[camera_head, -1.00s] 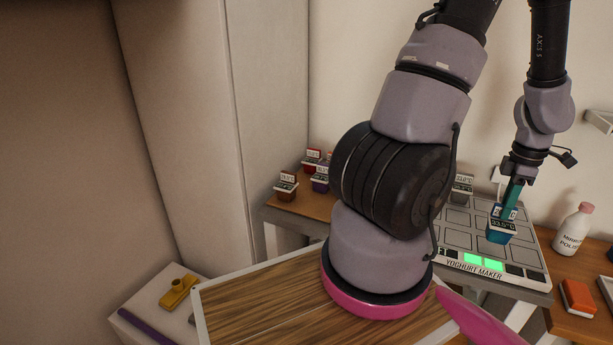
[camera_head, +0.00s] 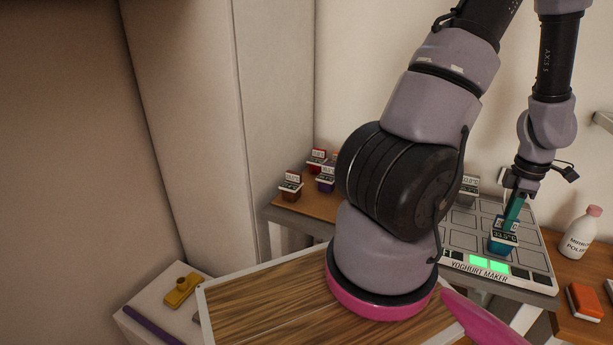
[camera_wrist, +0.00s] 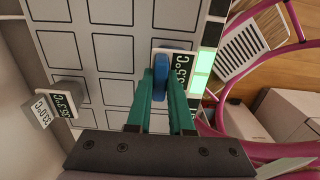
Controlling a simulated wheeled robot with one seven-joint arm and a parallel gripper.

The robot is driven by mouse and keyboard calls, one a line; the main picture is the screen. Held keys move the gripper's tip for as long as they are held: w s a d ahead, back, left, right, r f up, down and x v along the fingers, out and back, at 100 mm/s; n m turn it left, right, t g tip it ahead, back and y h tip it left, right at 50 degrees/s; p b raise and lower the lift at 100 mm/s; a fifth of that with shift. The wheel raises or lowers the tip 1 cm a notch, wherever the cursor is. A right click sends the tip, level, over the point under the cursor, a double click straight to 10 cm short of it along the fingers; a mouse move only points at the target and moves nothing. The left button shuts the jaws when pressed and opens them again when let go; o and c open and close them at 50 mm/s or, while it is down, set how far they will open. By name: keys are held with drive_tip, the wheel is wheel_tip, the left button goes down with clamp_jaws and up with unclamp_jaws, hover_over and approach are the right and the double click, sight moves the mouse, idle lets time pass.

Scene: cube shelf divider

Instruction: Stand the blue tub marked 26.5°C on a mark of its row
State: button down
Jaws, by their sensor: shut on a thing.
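My gripper (camera_head: 511,213) has teal fingers pointing down and is shut on a blue tub (camera_head: 502,245). The tub is upright, low over the front part of the yoghurt maker (camera_head: 541,283), behind its green lights. I cannot tell whether its base touches the surface. Its white label ends in .5°C; the first digits are hard to read. In the wrist view the blue tub (camera_wrist: 161,70) sits between the fingertips (camera_wrist: 161,82), over an outlined square in the row beside the lit strip. The fingers hide part of the tub and square.
A grey tub (camera_head: 468,188) stands at the yoghurt maker's back left, its label also showing in the wrist view (camera_wrist: 62,103). Brown (camera_head: 290,193), purple (camera_head: 326,184) and red (camera_head: 317,160) tubs stand left on the wooden surface. A white bottle (camera_head: 580,236) and orange box (camera_head: 584,300) are at right.

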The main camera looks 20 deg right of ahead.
drive_tip(key=c, duration=1)
unclamp_jaws()
drive_tip(key=shift+o, duration=0.4)
drive_tip(key=o, duration=0.5)
wheel_tip(320, 180, up, 9)
drive_tip(key=shift+f, duration=0.1)
drive_tip(key=shift+w, duration=0.1)
